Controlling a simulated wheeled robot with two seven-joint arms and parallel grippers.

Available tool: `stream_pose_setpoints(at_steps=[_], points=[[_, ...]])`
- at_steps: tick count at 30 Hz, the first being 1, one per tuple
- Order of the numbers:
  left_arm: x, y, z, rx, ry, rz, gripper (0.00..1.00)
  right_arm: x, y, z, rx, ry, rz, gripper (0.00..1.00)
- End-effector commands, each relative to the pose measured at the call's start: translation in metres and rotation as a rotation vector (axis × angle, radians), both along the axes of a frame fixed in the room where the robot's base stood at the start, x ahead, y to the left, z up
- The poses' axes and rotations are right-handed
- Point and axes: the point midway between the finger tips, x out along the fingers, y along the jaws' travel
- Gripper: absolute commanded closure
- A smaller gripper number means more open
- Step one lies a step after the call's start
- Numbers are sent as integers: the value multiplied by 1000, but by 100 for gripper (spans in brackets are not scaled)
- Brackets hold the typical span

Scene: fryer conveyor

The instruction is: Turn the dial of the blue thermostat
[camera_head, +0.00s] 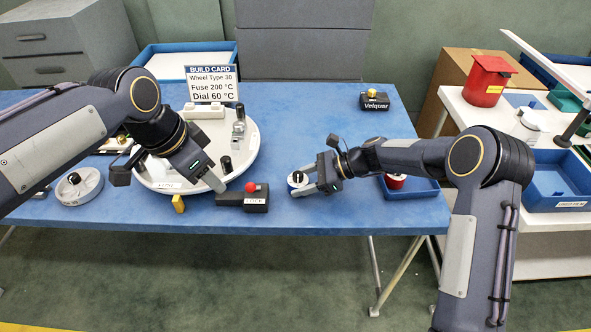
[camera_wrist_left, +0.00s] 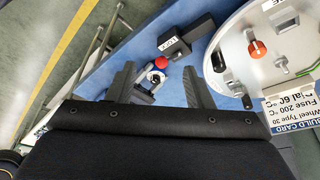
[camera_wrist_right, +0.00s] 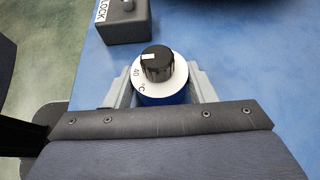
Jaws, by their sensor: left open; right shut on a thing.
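The blue thermostat (camera_head: 297,180) stands on the blue table right of the LOCK box. In the right wrist view, its blue body (camera_wrist_right: 165,98) carries a white face reading "40 °C" and a black dial (camera_wrist_right: 157,64) with a white mark. My right gripper (camera_head: 306,184) is shut on the thermostat's body, with its fingers (camera_wrist_right: 163,88) on either side. My left gripper (camera_head: 220,178) is open and empty above the table, left of the thermostat. In the left wrist view, its fingers (camera_wrist_left: 157,86) are apart, with the thermostat and right gripper partly visible beyond them.
The LOCK box (camera_head: 257,201) with a red knob stands between the grippers. A white round plate (camera_head: 243,158) with parts and the build card (camera_head: 212,84), reading "Dial 60 °C", are behind my left gripper. A blue tray (camera_head: 425,188) is at the right edge.

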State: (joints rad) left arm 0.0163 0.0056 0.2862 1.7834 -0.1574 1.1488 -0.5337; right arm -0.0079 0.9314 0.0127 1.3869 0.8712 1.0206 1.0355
Motion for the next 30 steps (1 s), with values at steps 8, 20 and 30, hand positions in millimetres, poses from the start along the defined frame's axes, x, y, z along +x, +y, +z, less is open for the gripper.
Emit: stream_pose_setpoints(at_steps=[8, 20, 30], points=[[91, -62, -8, 26, -3, -434, 53, 0, 0, 0, 0, 0, 0, 63], [154, -112, -40, -31, -18, -745, 53, 0, 0, 0, 0, 0, 0, 63], [156, -129, -80, -35, -14, -762, 53, 0, 0, 0, 0, 0, 0, 63]])
